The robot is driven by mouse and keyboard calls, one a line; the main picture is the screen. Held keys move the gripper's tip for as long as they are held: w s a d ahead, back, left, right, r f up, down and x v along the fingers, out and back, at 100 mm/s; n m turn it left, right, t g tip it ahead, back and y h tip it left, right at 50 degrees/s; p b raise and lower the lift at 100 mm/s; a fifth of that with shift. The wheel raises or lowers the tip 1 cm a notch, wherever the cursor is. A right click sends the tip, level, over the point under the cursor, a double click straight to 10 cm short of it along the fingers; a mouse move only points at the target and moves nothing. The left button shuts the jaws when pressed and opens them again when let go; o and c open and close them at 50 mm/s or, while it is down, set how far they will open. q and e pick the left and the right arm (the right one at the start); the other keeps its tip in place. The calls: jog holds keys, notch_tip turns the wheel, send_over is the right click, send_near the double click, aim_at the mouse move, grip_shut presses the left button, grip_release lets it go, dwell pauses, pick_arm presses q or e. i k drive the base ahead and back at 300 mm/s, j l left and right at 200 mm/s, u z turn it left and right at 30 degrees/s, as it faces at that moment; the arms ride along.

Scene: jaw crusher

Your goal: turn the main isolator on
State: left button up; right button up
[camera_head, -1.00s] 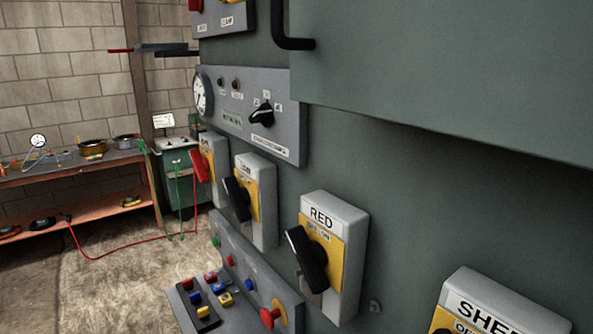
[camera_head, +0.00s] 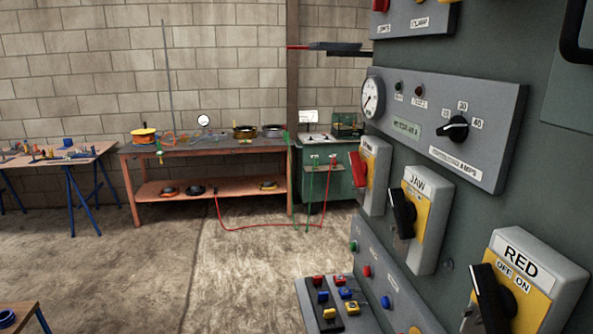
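The isolator with a red handle (camera_head: 358,169) is a grey box with a yellow plate (camera_head: 371,165), mounted on the grey-green panel at the far end of a row of switches. Its label is too small to read surely, and it is the only one in the row with a red handle. The handle stands tilted across the plate's left side; whether it points to off or on cannot be told. Neither of my grippers is in view, and nothing touches the handle.
A JAW switch (camera_head: 418,215) and a RED switch (camera_head: 517,285), both black-handled, sit nearer. An ammeter panel (camera_head: 450,115) is above; a sloped button console (camera_head: 335,305) juts out below. A workbench (camera_head: 215,148) stands against the back wall.

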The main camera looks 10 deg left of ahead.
aim_at(360, 168)
jog(key=l+z, duration=0.1)
jog(key=z, duration=1.25)
jog(key=j+z, duration=0.15)
jog(key=j, duration=0.5)
jog(key=k+j+z, duration=0.1)
jog(key=j, duration=0.55)
